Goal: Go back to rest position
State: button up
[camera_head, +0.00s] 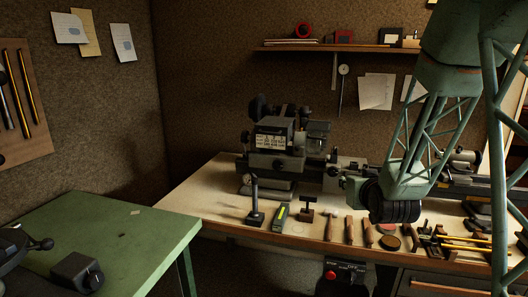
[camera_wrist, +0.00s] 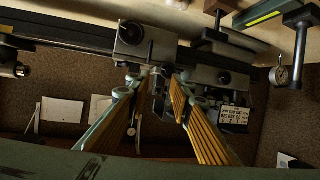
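My gripper (camera_wrist: 160,74) shows in the wrist view, where the scene appears upside down. Its two fingers with ribbed orange-brown pads stand apart, with a gap between the tips. I see nothing held between them. Past the fingertips is the grey lathe (camera_wrist: 185,65) with its carriage and bed; I cannot tell the exact distance. In the head view my green lattice arm reaches down over the right part of the workbench (camera_head: 215,205). My gripper cannot be made out there. The lathe headstock (camera_head: 275,140) stands left of my arm.
Hand tools, including a hammer (camera_head: 329,224), lie along the bench's front edge below my arm. A dark post on a base (camera_head: 255,200) stands upright further left. A wall shelf (camera_head: 340,48) runs above the lathe. A green table (camera_head: 120,235) stands front left, with floor between.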

jog(key=s+a+r+g, duration=0.3)
jog(key=s+r, duration=0.1)
jog(key=s, duration=0.7)
jog(key=s+a+r+g, duration=0.2)
jog(key=s+r, duration=0.2)
jog(key=s, duration=0.8)
jog(key=s+a+g, duration=0.2)
jog(key=s, duration=1.4)
jog(key=s+a+r+g+y, duration=0.1)
jog(key=s+a+g, duration=0.1)
jog(key=s, duration=1.5)
jog(key=shift+r+g, duration=0.25)
jog(key=shift+g, duration=0.25)
jog(key=shift+o, duration=1.1)
